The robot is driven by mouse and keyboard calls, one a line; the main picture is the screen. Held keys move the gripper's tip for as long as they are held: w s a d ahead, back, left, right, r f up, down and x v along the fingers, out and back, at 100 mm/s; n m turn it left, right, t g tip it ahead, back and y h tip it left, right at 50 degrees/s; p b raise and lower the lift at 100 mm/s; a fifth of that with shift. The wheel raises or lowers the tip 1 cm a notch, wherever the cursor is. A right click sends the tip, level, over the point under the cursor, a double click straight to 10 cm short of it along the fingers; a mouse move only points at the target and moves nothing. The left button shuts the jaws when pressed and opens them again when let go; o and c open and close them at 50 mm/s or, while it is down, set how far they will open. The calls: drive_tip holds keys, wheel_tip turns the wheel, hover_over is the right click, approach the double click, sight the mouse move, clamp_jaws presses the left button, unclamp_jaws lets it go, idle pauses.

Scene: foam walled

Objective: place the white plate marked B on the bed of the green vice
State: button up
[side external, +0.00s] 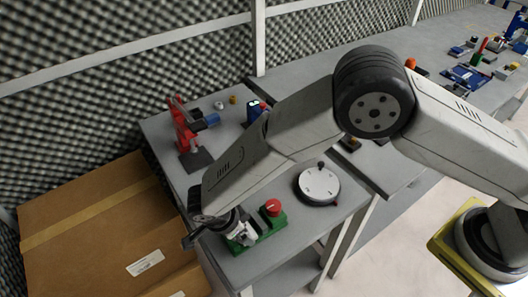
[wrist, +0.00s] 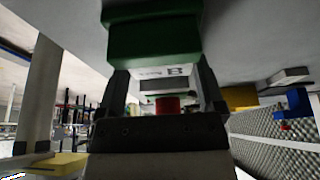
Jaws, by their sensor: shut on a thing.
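The green vice (side external: 268,240) stands at the front end of the grey bench, with a red round knob (side external: 272,207) on its right part. In the wrist view a green block of the vice (wrist: 152,38) fills the top, close to the camera. The white plate marked B (wrist: 178,72) lies between my fingers, just below that green block. My gripper (side external: 240,236) is shut on the plate, low over the left part of the vice. My arm and gripper hide most of the plate in the side view. I cannot tell whether the plate touches the bed.
A round white disc on a dark base (side external: 318,184) stands right of the vice. A red upright tool (side external: 184,128) and a blue item (side external: 255,111) are farther back on the bench. A large cardboard box (side external: 95,225) is at left. Grey foam wall stands behind.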

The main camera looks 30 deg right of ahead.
drive_tip(key=o, duration=1.1)
drive_tip(key=shift+f, duration=0.1)
drive_tip(key=shift+o, duration=0.2)
drive_tip(key=v, duration=1.2)
